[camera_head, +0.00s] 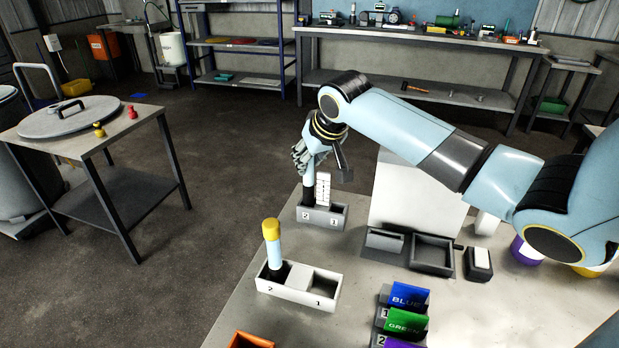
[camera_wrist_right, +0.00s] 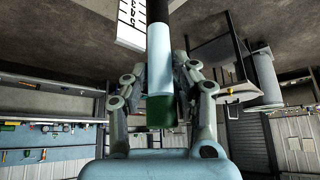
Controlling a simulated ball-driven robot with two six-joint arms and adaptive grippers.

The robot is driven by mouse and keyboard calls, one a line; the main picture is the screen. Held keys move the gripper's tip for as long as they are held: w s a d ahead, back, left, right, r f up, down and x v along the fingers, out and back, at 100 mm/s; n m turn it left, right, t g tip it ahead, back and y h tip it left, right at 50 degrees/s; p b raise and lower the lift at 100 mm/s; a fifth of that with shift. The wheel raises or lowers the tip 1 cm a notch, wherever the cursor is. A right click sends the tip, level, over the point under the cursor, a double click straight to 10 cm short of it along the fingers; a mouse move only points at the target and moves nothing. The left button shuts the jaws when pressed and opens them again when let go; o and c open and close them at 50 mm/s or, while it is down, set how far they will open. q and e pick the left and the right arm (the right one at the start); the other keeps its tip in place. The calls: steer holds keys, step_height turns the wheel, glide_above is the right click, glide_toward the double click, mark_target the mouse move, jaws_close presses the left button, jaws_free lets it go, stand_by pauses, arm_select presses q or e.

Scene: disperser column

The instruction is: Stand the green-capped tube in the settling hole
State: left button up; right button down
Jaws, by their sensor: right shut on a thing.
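The green-capped tube is in my right gripper (camera_head: 308,160). The wrist view shows its green cap (camera_wrist_right: 160,110) between the fingers, then a pale blue body (camera_wrist_right: 159,68) and a dark end. In the head view its dark lower end (camera_head: 308,193) points down, roughly upright, at the left part of a grey block (camera_head: 330,222) marked 2 on that side. I cannot tell whether the end is inside the block's hole or just above it. A white marked plate (camera_head: 323,188) stands beside the tube. My left gripper is out of view.
A white block (camera_head: 298,294) nearer me holds a yellow-capped tube (camera_head: 272,243) in its left part; its right compartment looks empty. Grey open trays (camera_head: 432,256), a large white box (camera_head: 410,198) and coloured labelled bins (camera_head: 406,322) stand to the right.

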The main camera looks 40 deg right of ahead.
mark_target(311, 175)
steer(key=shift+f, duration=2.2)
steer(key=shift+f, duration=0.2)
steer(key=c, duration=1.1)
jaws_free()
steer(key=shift+o, duration=0.2)
